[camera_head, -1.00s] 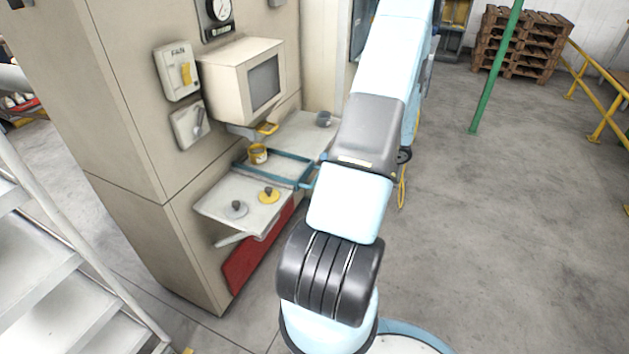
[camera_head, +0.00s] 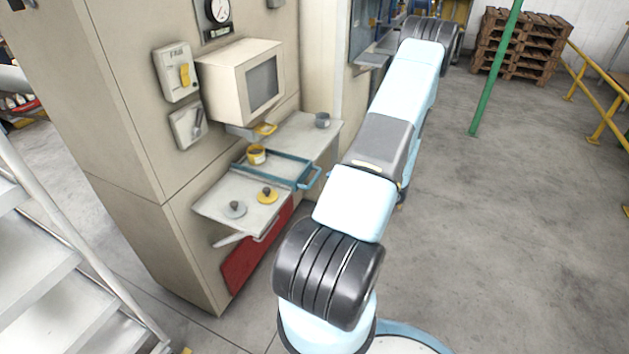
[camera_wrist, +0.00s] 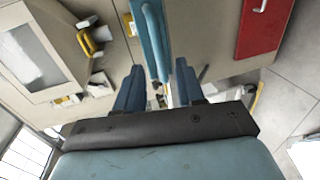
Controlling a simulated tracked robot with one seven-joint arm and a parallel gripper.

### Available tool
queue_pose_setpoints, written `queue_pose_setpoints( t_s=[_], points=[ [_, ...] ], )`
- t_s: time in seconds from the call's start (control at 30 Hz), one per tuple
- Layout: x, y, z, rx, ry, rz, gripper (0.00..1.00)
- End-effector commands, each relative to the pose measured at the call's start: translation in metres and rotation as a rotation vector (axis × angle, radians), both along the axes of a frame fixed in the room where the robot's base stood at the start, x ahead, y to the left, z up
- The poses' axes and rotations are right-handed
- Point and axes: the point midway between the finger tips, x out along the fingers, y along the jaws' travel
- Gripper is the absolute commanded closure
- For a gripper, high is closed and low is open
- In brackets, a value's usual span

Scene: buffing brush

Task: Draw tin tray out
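The blue-rimmed tin tray (camera_head: 290,183) sits between two pale shelf surfaces on the beige machine in the head view. Its blue handle (camera_head: 313,179) sticks out on the right side. A yellow tin (camera_head: 257,155) stands at the tray's back end. In the wrist view, my gripper (camera_wrist: 158,88) has two blue fingers spread apart. A blue bar, apparently the tray handle (camera_wrist: 152,38), runs down into the gap between them. I see clear space beside it, and cannot tell how far it is from the fingertips. My gripper is hidden in the head view.
The front shelf (camera_head: 215,197) holds a grey lidded piece (camera_head: 235,209) and a yellow one (camera_head: 267,196). A grey cup (camera_head: 322,120) stands on the rear shelf. Open floor (camera_head: 500,230) lies right of my arm.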

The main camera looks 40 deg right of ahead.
Motion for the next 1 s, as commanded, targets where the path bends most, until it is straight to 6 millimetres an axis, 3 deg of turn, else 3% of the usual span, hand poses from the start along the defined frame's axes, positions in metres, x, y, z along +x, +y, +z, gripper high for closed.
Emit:
queue_pose_setpoints(
  t_s=[0.2, 0.4, 0.9, 1.0],
  points=[
    [0.035, 0.015, -0.008, -0.001, -0.001, 0.003, 0.62],
    [0.059, 0.024, -0.013, -0.001, -0.001, 0.002, 0.62],
    [0.070, 0.028, -0.016, -0.002, -0.001, -0.002, 0.62],
    [0.070, 0.028, -0.016, -0.002, -0.001, -0.002, 0.71]
  ],
)
